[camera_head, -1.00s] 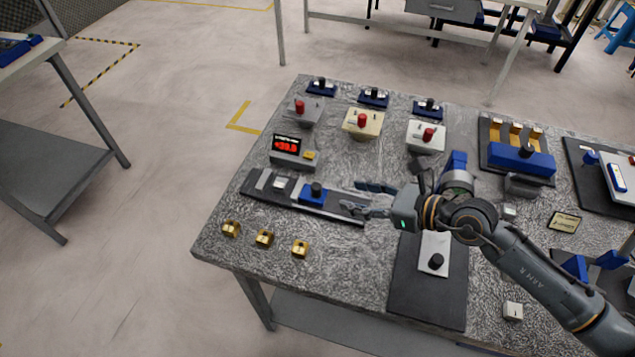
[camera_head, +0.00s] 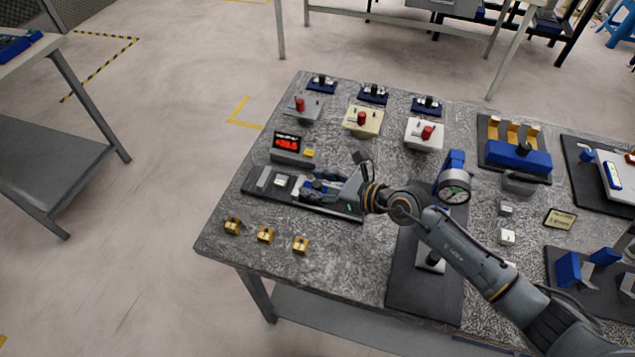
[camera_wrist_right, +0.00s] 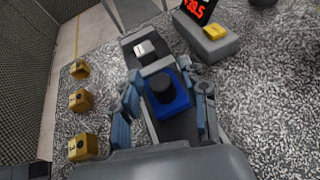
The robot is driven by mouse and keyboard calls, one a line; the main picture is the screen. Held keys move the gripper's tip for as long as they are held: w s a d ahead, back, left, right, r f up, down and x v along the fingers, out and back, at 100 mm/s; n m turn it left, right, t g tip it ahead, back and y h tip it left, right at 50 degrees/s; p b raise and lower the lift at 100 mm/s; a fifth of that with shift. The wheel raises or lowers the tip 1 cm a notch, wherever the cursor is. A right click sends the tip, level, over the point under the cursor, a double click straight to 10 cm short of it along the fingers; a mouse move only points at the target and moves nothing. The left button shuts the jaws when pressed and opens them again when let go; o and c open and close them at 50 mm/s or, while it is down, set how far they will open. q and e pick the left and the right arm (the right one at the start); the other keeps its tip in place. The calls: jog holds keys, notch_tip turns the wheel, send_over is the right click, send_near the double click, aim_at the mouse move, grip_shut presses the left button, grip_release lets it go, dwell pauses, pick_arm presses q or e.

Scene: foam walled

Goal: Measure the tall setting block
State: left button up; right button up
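A measuring slide (camera_head: 345,211) lies at the left of the table. A small silvery block (camera_head: 281,180) sits on it, also in the wrist view (camera_wrist_right: 145,48). I cannot tell if this is the tall setting block. A blue carriage with a black knob (camera_wrist_right: 172,98) is on the rail, apart from that block. My right gripper (camera_head: 318,188) is at the carriage. In the wrist view its fingers (camera_wrist_right: 165,102) are open, one on each side of the carriage. Whether they touch it is unclear. A red-digit readout (camera_head: 287,142) stands behind the slide. My left gripper is not in view.
Several brass blocks (camera_head: 265,235) stand along the front left edge. A dial gauge (camera_head: 454,188) on a blue stand is to the right, partly behind my arm. Stations with red knobs (camera_head: 362,118) fill the back. Small pale blocks (camera_head: 507,237) lie at the right.

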aim_at(300, 180)
grip_shut()
jog(key=a, duration=0.1)
jog(key=w+a+p, duration=0.1)
jog(key=a, duration=0.1)
jog(key=shift+a+r, duration=0.1)
jog(key=shift+a, duration=0.1)
jog(key=shift+w+a, duration=0.15)
jog(key=shift+a, duration=0.1)
jog(key=shift+o, duration=1.1)
grip_release()
